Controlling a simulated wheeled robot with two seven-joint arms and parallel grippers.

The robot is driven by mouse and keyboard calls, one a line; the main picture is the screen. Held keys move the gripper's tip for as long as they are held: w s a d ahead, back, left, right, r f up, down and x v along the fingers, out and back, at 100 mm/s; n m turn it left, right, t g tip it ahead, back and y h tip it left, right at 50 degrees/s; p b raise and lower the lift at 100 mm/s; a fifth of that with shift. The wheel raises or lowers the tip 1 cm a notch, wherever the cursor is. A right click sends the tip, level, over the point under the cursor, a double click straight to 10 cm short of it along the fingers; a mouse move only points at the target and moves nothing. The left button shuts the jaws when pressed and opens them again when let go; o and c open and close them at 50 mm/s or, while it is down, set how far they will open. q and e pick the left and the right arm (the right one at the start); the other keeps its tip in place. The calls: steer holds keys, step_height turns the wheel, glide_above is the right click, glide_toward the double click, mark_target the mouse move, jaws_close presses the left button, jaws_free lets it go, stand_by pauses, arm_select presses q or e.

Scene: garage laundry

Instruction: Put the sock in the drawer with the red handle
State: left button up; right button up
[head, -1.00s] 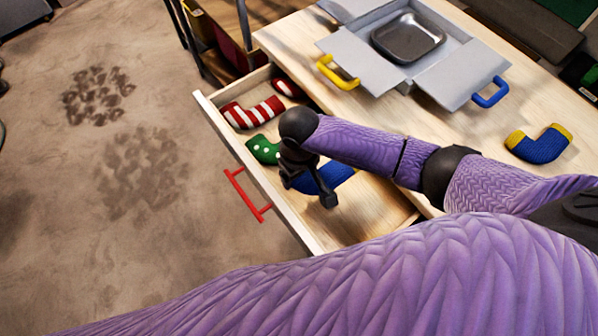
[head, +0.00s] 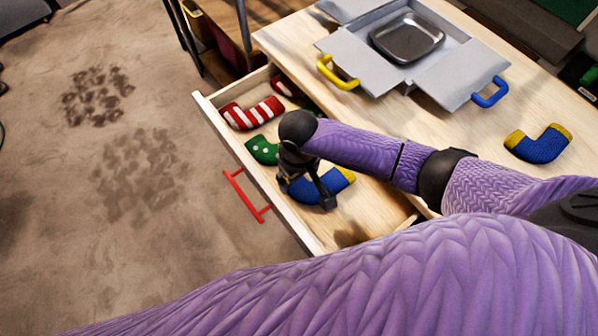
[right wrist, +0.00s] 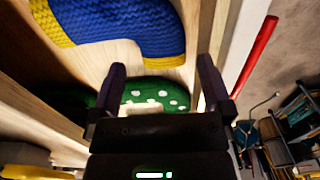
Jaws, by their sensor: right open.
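A blue sock with yellow ends (head: 337,181) lies in the open drawer (head: 376,210) with the red handle (head: 246,195). It also shows at the top of the right wrist view (right wrist: 135,28). My right gripper (head: 305,196) is over the drawer, open and empty, its fingers apart from the blue sock in the wrist view. It partly covers the sock in the head view. A similar blue and yellow sock (head: 540,146) lies on the tabletop at the right. My left gripper is not in view.
A green dotted sock (head: 262,150) and a red-and-white striped sock (head: 250,114) lie in the drawer, with other socks behind. A grey box (head: 378,72) with yellow and blue handles and a metal tray (head: 407,38) inside stands on the table. The drawer's near end is clear.

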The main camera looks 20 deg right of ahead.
step_height(320, 180, up, 13)
steer(key=p, duration=0.5)
steer(key=shift+d, duration=0.1)
stand_by(0.3)
